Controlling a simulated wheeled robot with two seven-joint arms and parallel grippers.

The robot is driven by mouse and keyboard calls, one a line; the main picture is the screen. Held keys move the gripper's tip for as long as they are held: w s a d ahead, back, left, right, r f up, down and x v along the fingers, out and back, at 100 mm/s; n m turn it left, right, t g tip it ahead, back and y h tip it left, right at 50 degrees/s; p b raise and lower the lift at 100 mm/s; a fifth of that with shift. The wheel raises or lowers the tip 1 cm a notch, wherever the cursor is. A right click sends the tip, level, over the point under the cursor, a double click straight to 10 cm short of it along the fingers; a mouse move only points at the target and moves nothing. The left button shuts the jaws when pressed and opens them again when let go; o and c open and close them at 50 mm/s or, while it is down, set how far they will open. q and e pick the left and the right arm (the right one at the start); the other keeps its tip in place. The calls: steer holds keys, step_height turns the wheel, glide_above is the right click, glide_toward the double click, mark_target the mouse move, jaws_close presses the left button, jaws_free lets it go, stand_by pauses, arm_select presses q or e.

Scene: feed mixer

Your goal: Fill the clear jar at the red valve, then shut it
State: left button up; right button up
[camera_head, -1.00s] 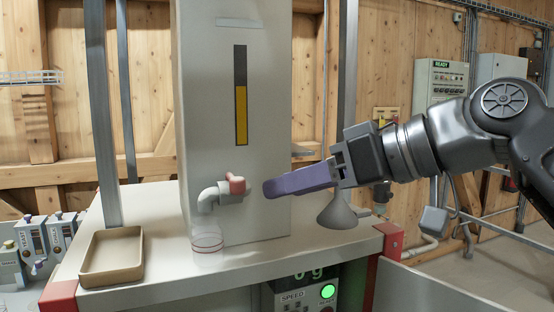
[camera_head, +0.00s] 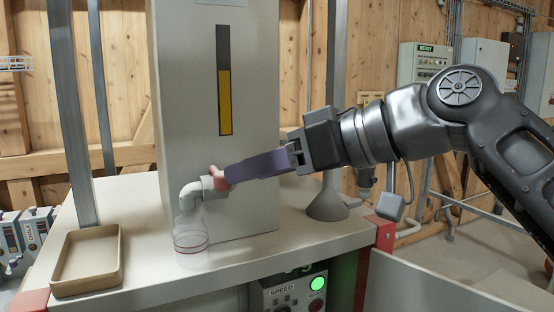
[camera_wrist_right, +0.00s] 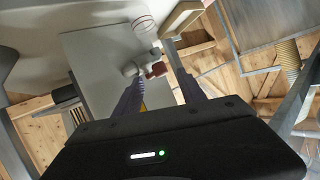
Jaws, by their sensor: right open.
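The red valve (camera_head: 217,179) sits on a light grey pipe whose spout (camera_head: 187,196) bends down from the hopper front. The clear jar (camera_head: 191,238), with a red line around it, stands upright on the bench under the spout. I see no feed in it. My right gripper (camera_head: 230,176) has purple fingers and reaches in from the right, its tips at the red valve. In the right wrist view the open fingers (camera_wrist_right: 159,76) lie on either side of the red handle (camera_wrist_right: 156,69); contact is not clear. The jar (camera_wrist_right: 145,23) shows beyond. My left gripper is out of view.
The hopper (camera_head: 250,130) has a yellow level gauge (camera_head: 225,102). A tan tray (camera_head: 87,287) lies at the left of the bench, beside a metal post. A grey cone-shaped stand (camera_head: 327,205) is under my right wrist. A control box with a green light (camera_head: 317,283) is below.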

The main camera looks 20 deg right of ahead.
mark_target(218, 176)
steer(key=shift+p+x, duration=0.35)
steer(key=shift+x, duration=1.85)
steer(key=shift+c, duration=0.2)
jaws_close()
